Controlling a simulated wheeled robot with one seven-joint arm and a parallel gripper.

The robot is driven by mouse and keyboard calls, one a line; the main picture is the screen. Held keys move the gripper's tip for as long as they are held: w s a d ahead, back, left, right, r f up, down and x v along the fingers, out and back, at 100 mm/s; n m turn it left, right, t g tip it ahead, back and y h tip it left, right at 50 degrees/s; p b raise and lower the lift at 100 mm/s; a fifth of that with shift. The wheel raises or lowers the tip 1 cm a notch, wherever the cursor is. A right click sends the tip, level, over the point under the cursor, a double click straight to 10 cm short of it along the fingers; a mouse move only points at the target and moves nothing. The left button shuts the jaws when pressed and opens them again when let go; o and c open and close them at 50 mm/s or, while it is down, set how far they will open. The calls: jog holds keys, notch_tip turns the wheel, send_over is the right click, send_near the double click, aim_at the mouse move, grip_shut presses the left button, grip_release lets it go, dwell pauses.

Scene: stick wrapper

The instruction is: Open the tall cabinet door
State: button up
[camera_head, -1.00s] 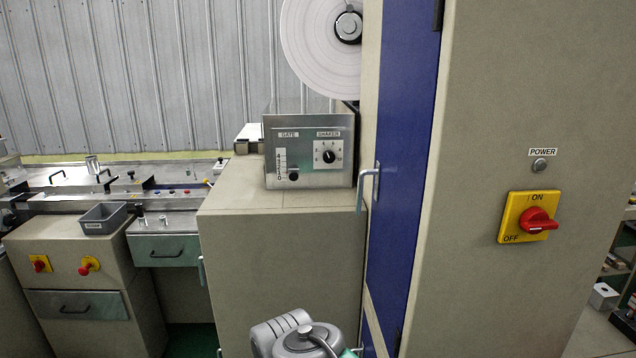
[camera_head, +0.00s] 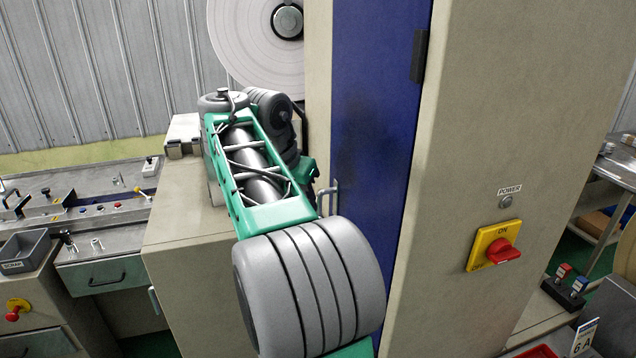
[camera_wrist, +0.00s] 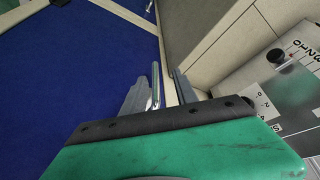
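The tall cabinet's blue door (camera_head: 368,130) is closed and upright in the head view, with a small metal bar handle (camera_head: 333,190) on its left edge. The door (camera_wrist: 75,60) also fills the left of the wrist view. My gripper (camera_wrist: 165,75) points toward the door's handle-side edge, its two grey fingers a small gap apart. A thin pale metal strip shows by the left finger; I cannot tell whether it is the handle or a finger pad. In the head view my arm hides most of the gripper, which is close to the left of the handle.
A beige cabinet (camera_head: 185,250) stands left of the tall one, under my arm. A control box with knobs (camera_wrist: 285,90) is close on the right of the wrist view. A paper roll (camera_head: 255,40) hangs behind. A red-yellow power switch (camera_head: 495,248) is on the tall cabinet's side.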

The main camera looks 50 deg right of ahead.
aim_at(319, 210)
jog(key=d+f+m+b, duration=0.1)
jog(key=d+f+b, duration=0.1)
jog(key=d+f+m+b, duration=0.1)
jog(key=d+f+b, duration=0.1)
jog(key=d+f, duration=0.1)
jog(key=shift+s+d+b, duration=0.15)
jog(key=shift+d+b, duration=0.05)
jog(key=shift+b, duration=0.2)
grip_shut()
dwell(1.3)
